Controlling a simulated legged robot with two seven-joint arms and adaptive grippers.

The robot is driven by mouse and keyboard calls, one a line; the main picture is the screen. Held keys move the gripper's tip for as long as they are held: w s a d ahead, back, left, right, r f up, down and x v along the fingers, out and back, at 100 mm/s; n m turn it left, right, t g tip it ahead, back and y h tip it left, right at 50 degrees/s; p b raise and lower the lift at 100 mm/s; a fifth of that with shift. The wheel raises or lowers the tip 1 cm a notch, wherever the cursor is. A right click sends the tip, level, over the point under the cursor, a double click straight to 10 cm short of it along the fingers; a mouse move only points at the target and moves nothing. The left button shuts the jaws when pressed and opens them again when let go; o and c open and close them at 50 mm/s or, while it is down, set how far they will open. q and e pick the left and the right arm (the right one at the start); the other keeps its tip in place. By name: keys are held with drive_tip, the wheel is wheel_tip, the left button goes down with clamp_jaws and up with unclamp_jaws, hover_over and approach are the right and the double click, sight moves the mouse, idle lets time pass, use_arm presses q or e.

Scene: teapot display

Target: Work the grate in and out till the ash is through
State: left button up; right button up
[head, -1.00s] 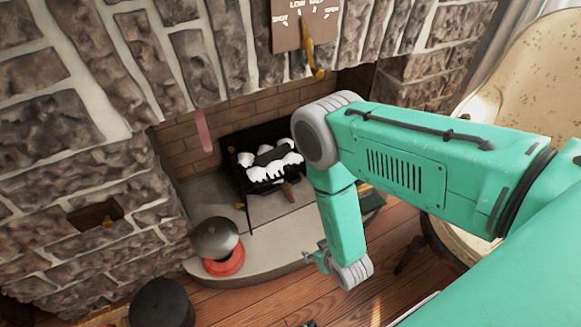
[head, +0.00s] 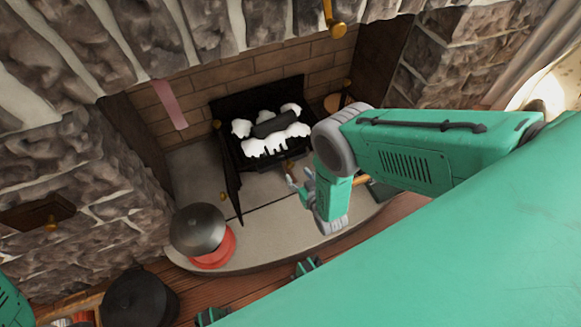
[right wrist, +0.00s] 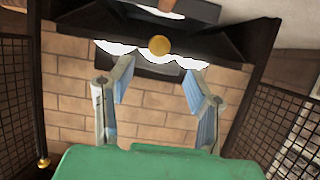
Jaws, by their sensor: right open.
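The black grate (head: 245,160) stands in the brick fireplace, with white lumps (head: 270,147) and a dark log-like piece (head: 277,124) on it. In the right wrist view, a round golden knob (right wrist: 159,46) shows on the grate's dark front, with white lumps behind. My right gripper (head: 299,178) is open and empty in front of the grate, low over the hearth. In the right wrist view its spread fingers (right wrist: 158,78) point toward the grate; the knob lies beyond and between them, apart from both. No separate ash is clearly visible. My left gripper is not in view.
Dark mesh screens (right wrist: 18,95) flank the fireplace opening. A dark lidded pot (head: 198,229) on a red base (head: 222,252) stands on the hearth's left. A black bucket (head: 140,297) is at bottom left. A pink strip (head: 168,104) hangs at the upper left.

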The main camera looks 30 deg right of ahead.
sight(292, 165)
drive_tip(key=b+x, duration=0.1)
drive_tip(key=x, duration=0.2)
drive_tip(key=b+x, duration=0.1)
drive_tip(key=x, duration=0.2)
drive_tip(key=shift+d+f+b, duration=0.25)
drive_tip(key=shift+b, duration=0.1)
drive_tip(key=shift+w+a, duration=0.3)
drive_tip(key=shift+w, duration=0.25)
drive_tip(key=shift+d, duration=0.15)
drive_tip(key=shift+d, duration=0.1)
drive_tip(key=c, duration=0.4)
clamp_jaws()
